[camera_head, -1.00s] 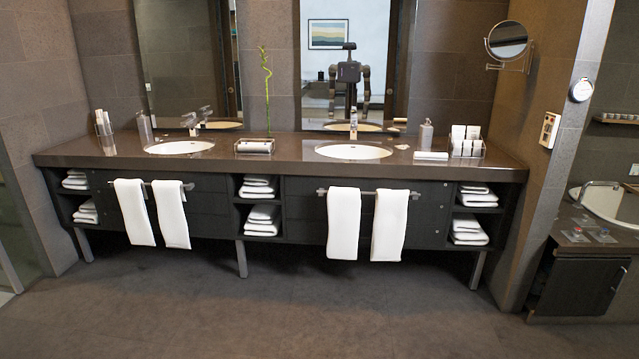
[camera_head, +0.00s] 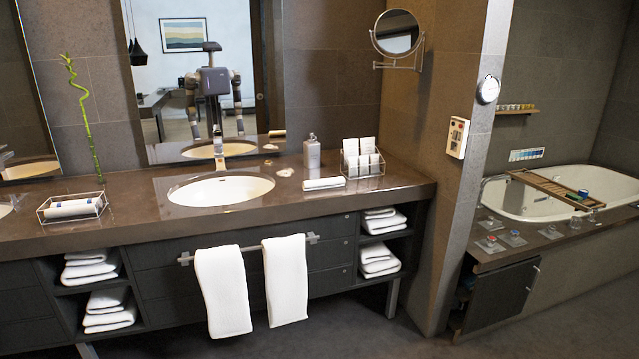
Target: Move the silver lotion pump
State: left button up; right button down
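The silver lotion pump (camera_head: 312,152) stands upright on the brown vanity counter (camera_head: 400,186), to the right of the right-hand sink (camera_head: 221,190) and near the back wall. It is left of the clear rack with white cards. My grippers are not directly in view. The mirror (camera_head: 205,80) reflects my body and hanging arms, too small to tell the gripper state.
A folded white cloth (camera_head: 324,183) and a clear rack (camera_head: 362,160) sit right of the sink. A wire tray (camera_head: 72,206) with rolled towels is at left. Two white towels (camera_head: 222,290) hang on the front bar. Dark floor (camera_head: 350,335) in front is clear.

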aim_at(310, 148)
jog(key=i+l+u, duration=0.3)
jog(key=i+l, duration=0.2)
jog(key=i, duration=0.25)
jog(key=i+l+u, duration=0.35)
jog(key=i+l, duration=0.3)
